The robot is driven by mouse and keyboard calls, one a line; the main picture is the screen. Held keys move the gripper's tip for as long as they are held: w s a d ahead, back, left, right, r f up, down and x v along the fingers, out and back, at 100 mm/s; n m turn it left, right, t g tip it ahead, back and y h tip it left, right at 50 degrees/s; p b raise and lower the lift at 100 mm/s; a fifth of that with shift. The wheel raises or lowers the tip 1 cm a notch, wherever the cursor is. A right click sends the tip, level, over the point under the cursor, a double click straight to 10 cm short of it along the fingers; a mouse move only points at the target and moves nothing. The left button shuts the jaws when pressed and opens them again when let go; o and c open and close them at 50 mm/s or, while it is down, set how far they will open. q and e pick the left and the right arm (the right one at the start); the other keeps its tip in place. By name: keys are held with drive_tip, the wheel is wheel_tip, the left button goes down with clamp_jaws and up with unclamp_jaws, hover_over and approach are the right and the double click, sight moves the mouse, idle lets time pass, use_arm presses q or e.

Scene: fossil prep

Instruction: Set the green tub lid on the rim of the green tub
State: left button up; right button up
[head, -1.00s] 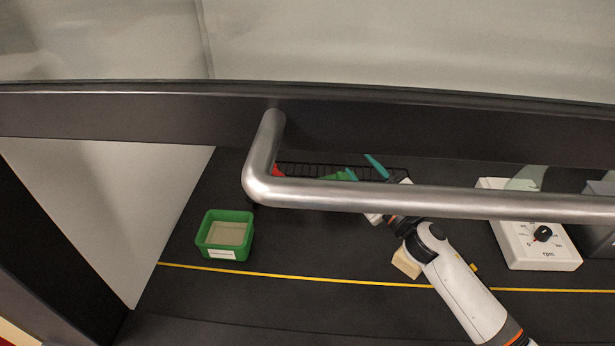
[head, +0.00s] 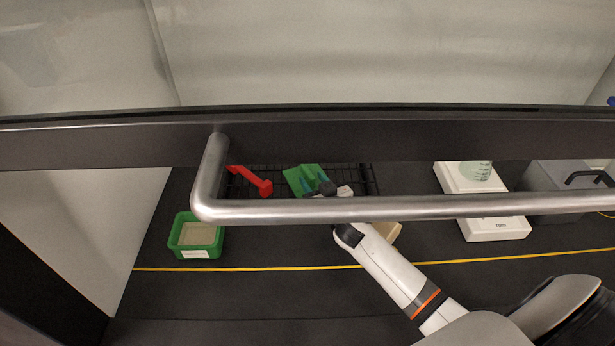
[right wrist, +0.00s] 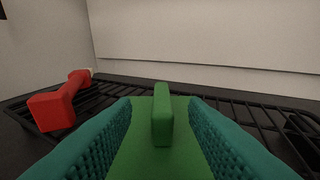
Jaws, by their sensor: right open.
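The green tub (head: 196,252) stands on the dark bench at the left in the head view, open at the top with pale content inside and a white label on its front. The green tub lid (head: 295,180) lies on a black wire rack to the right of the tub. In the right wrist view the lid's upright handle (right wrist: 162,115) stands between the two teal fingers. My right gripper (right wrist: 160,130) is open around the handle, with a gap on each side. In the head view the sash handle partly hides the right hand. My left gripper is not in view.
A red object with a bar (head: 252,181) lies on the black wire rack (head: 362,180), left of the lid. The sash handle (head: 350,209) crosses the front of the head view. A white rpm device (head: 495,227) stands at right. A yellow line (head: 280,268) runs along the bench.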

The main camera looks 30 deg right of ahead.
sight(308, 174)
drive_tip(key=shift+w+d+f+p, duration=0.15)
drive_tip(key=shift+w+f, duration=0.15)
drive_tip(key=shift+w, duration=0.85)
drive_tip(key=shift+w+f+p, duration=0.15)
drive_tip(key=shift+w+f, duration=0.1)
drive_tip(key=shift+w, duration=0.9)
drive_tip(key=shift+c, duration=0.2)
clamp_jaws()
